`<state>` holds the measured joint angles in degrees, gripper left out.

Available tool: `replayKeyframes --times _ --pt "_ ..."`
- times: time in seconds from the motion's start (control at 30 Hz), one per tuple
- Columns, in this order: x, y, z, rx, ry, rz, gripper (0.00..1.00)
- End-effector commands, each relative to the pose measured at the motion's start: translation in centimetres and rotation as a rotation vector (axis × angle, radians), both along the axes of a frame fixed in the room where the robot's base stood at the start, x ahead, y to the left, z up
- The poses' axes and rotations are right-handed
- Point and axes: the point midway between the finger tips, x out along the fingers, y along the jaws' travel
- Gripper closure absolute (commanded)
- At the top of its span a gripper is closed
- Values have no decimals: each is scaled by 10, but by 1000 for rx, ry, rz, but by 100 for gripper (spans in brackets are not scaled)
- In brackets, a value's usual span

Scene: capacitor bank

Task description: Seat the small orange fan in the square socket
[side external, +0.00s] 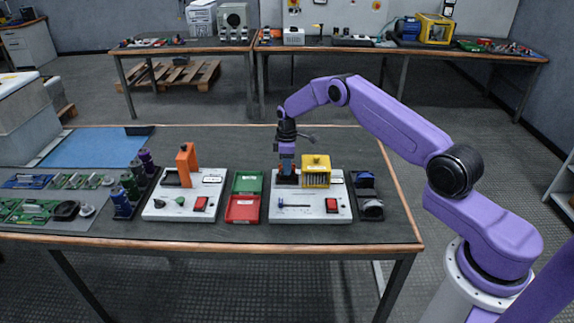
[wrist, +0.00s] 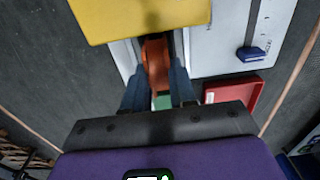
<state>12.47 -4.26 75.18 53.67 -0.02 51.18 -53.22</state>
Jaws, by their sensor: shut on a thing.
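My gripper (side external: 287,162) points down over the left rear of the right white panel (side external: 310,208). In the wrist view my gripper (wrist: 156,86) has its two blue fingers closed on the orange fan (wrist: 156,62), which shows edge-on between them. In the side view a small reddish-orange part (side external: 288,180) shows low at the fingertips, close to the panel. The square socket is mostly hidden under the fingers and fan. I cannot tell whether the fan is inside it or just above it.
A yellow slotted box (side external: 316,171) stands close right of my gripper, also large in the wrist view (wrist: 140,16). A blue-ended lever (side external: 281,205) and red switch (side external: 331,205) sit in front. Green (side external: 247,183) and red (side external: 242,209) trays lie left. An orange upright (side external: 187,164) stands on the left panel.

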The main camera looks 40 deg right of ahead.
Motion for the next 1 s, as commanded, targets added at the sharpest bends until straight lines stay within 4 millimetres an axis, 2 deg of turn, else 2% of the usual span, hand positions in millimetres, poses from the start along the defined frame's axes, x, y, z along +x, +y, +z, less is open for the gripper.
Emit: replayKeyframes --times 0.37,0.4,0.5,0.8,1.0 --pt "0 0 -3 0 -1 0 100" --pt "0 0 -3 0 -1 0 71" --pt "0 0 -3 0 -1 0 44" --pt "0 0 -2 0 0 0 44" --pt "1 0 10 0 -3 0 44"
